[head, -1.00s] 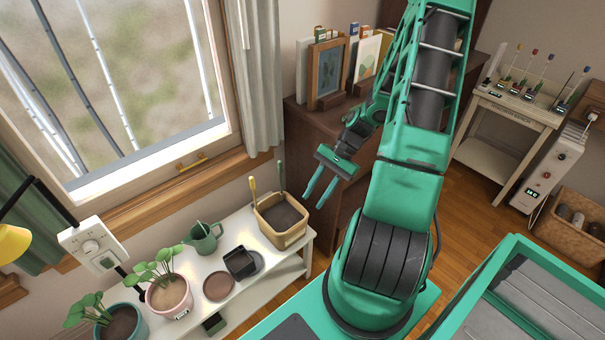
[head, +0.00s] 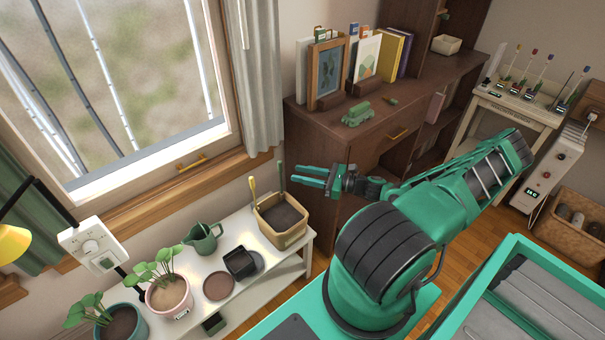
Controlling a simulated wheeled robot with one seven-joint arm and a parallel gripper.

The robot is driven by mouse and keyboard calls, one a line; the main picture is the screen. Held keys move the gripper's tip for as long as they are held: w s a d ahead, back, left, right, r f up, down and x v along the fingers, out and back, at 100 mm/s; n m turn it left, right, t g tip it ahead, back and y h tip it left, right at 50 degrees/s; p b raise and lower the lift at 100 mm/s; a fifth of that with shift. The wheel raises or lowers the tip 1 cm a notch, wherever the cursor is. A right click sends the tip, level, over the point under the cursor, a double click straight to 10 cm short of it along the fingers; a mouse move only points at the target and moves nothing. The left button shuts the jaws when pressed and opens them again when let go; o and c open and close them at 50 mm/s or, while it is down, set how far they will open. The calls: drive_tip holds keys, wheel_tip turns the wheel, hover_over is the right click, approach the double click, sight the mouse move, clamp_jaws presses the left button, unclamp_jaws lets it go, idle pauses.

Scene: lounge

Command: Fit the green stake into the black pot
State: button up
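The green stake (head: 281,178) stands upright at the back of a tan bin (head: 284,240) filled with dark soil, at the right end of the white bench. The black pot (head: 240,263) is a small square pot on the bench, left of and in front of the bin. My gripper (head: 297,174) is just right of the stake in the picture, its fingers pointing left towards it. The fingers are apart with nothing between them. Whether they are level with the stake in depth, I cannot tell.
A yellow-topped tool (head: 252,189) stands in the bin's left corner. A green watering can (head: 203,238), a brown saucer (head: 218,286) and potted plants (head: 168,294) share the bench (head: 262,290). A dark wooden cabinet (head: 345,150) stands behind my gripper.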

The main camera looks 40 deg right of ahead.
sight(280, 167)
drive_tip(key=shift+m+t, duration=0.3)
drive_tip(key=shift+w+d+x, duration=0.1)
drive_tip(key=shift+d+x, duration=0.05)
drive_tip(key=shift+x, duration=2.1)
drive_tip(key=shift+w+d+x, duration=0.1)
drive_tip(key=shift+d+x, duration=0.05)
drive_tip(key=shift+x, duration=2.05)
clamp_jaws()
